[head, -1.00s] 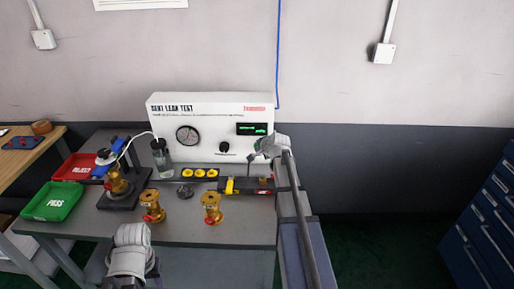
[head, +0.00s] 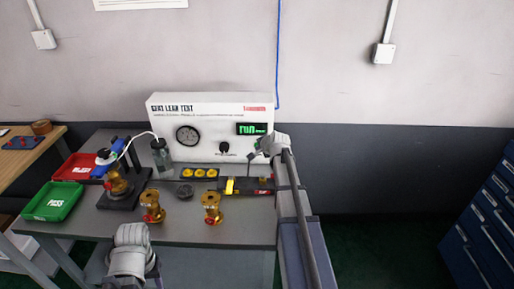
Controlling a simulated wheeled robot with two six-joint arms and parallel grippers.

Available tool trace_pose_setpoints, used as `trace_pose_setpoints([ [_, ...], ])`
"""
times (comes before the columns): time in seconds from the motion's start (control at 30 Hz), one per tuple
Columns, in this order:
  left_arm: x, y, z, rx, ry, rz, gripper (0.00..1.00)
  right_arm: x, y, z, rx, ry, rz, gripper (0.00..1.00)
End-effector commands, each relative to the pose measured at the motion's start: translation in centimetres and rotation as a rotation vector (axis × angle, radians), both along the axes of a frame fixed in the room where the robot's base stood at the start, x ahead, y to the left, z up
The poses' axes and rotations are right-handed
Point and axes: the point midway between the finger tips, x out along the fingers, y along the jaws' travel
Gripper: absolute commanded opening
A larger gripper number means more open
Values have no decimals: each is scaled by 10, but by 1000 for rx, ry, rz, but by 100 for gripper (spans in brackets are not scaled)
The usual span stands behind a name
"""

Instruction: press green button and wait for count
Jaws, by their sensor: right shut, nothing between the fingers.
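The white leak test panel (head: 210,110) stands at the back of the grey bench. Its display (head: 252,129) shows large green text that reads like "run". My right gripper (head: 254,155) is shut and empty, with its tips at the lower right of the panel face. The green button cannot be made out; the gripper covers that part of the panel. Whether the tips touch it I cannot tell. My left arm's end (head: 131,255) is low at the bench's front edge; its fingers cannot be made out.
Two brass valves (head: 152,207) (head: 212,208) stand on the bench. Another valve sits in the fixture (head: 122,197) at the left, beside a water jar (head: 162,157). A red tray (head: 75,168) and a green tray (head: 52,201) are at the far left. Yellow caps (head: 199,173) lie before the panel.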

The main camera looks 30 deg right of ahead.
Motion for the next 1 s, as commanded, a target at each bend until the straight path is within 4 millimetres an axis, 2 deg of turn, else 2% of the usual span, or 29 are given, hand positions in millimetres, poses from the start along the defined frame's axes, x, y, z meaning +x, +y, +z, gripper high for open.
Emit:
trace_pose_setpoints([
  [0.43, 0, 0, 0, 0, 0, 0, 50, 1, -1, 0, -1, -1, -1, 0],
  [0.8, 0, 0, 0, 0, 0, 0, 50, -13, 7, 0, -1, 0, -1, 0],
  [1.0, 0, 0, 0, 0, 0, 0, 50, -13, 8, 0, -1, 0, -1, 0],
])
